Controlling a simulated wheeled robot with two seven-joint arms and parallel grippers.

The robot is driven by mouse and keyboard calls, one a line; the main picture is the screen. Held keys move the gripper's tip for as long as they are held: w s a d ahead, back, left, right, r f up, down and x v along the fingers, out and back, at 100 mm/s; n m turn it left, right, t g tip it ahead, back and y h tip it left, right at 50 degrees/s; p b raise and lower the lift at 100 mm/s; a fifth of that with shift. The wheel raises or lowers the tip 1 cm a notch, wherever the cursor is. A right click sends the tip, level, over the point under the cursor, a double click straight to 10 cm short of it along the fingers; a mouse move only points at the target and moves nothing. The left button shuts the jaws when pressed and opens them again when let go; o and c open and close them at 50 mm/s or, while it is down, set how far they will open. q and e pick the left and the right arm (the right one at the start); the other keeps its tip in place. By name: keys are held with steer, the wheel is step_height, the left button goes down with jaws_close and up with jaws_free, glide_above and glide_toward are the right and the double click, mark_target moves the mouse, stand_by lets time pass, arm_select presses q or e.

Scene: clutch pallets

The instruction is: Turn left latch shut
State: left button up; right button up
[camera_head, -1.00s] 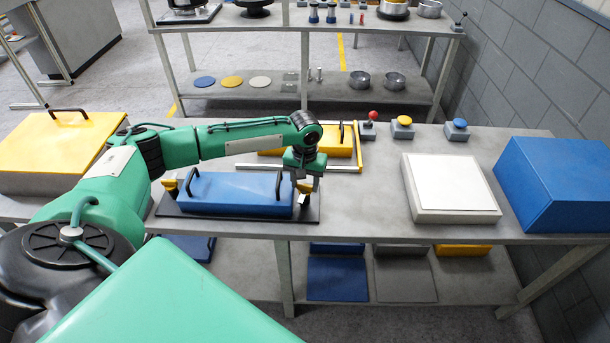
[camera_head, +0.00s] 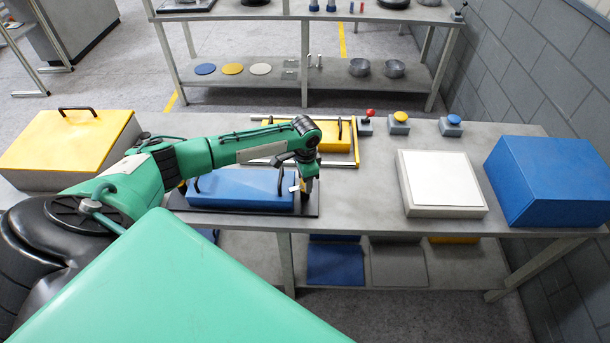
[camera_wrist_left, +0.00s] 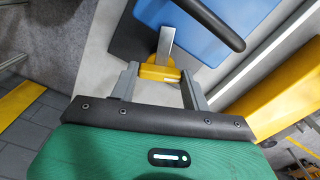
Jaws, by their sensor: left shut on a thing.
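A blue case (camera_head: 240,197) with two black handles lies on a black base plate (camera_head: 250,211) on the grey bench. My left gripper (camera_head: 304,188) is at the right end of the case, shut on a yellow latch with a grey lever. In the left wrist view the yellow latch (camera_wrist_left: 158,72) sits between the two grey fingers of my left gripper (camera_wrist_left: 162,88), beside the blue case (camera_wrist_left: 262,18) and a black handle. At the left end of the case, my arm hides most of the other latch area. My right gripper is not in view.
A yellow case (camera_head: 290,135) inside a rail frame lies behind the blue case. To the right are a red-knobbed lever (camera_head: 367,124), a yellow button (camera_head: 400,118), a blue button (camera_head: 453,122), a white-topped box (camera_head: 440,180) and a large blue box (camera_head: 555,180). Bench between is clear.

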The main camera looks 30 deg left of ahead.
arm_select(q)
steer(key=shift+m+p, duration=0.5)
steer(key=shift+m, duration=1.7)
steer(key=o, duration=1)
step_height(320, 180, up, 14)
steer(key=b, duration=0.3)
steer(key=shift+f, duration=0.1)
